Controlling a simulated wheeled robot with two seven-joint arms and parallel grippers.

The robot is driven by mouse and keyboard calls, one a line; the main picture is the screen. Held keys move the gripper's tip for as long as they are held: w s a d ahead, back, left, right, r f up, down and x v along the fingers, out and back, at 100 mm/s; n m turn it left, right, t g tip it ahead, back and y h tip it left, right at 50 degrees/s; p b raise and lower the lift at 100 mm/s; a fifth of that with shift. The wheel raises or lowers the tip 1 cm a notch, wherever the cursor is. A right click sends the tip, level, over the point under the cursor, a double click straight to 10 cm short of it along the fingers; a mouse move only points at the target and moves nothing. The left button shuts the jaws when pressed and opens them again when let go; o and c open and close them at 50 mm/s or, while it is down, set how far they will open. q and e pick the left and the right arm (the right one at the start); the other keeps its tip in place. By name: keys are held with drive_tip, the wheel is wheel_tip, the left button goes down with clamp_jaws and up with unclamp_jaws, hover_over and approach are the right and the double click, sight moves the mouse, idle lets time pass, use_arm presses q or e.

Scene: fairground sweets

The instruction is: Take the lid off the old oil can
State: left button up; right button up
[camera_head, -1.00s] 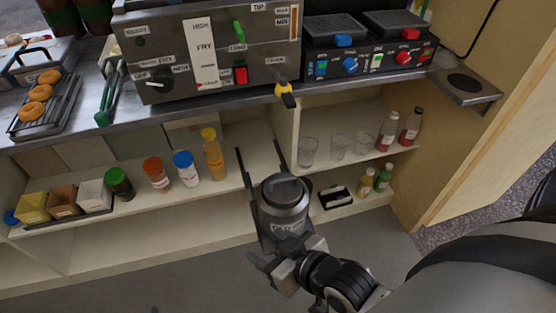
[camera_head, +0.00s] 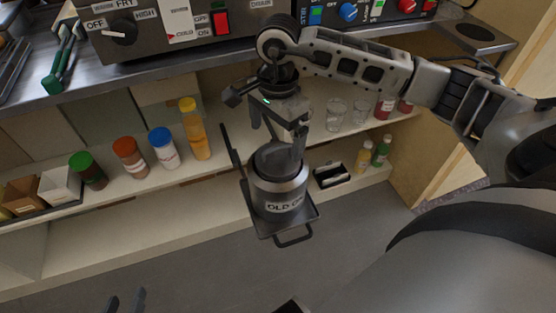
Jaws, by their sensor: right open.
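The old oil can (camera_head: 281,200) is a grey metal can with a partly covered "OLD OIL" label. It stands upright on a dark square tray (camera_head: 262,228) with a handle, in front of the shelves. Its dark lid (camera_head: 268,158) is on top. My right gripper (camera_head: 282,138) points down over the lid from above, with its fingers apart. Whether a finger touches the lid cannot be told, and part of the lid is hidden behind it. My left gripper (camera_head: 126,301) shows only its two fingertips, apart and empty, at the bottom left edge.
Bottles and jars, such as an orange bottle (camera_head: 196,130) and a blue-capped jar (camera_head: 164,148), line the shelf at left. Glasses (camera_head: 335,113) and a black box (camera_head: 331,175) are at right. The counter edge (camera_head: 170,73) overhangs behind. The floor in front is clear.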

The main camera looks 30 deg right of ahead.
sight(280, 149)
drive_tip(key=shift+w+d+f, duration=0.1)
drive_tip(key=shift+d+f, duration=0.2)
drive_tip(key=shift+f, duration=0.25)
drive_tip(key=shift+w+d+f, duration=0.1)
drive_tip(key=shift+d+f, duration=0.15)
drive_tip(key=shift+f, duration=0.25)
wheel_tip(280, 149, down, 5)
drive_tip(key=shift+w+d+f+b, duration=0.1)
drive_tip(key=shift+d+b, duration=0.05)
drive_tip(key=shift+b, duration=0.25)
drive_tip(key=shift+c, duration=0.3)
drive_tip(key=c, duration=0.6)
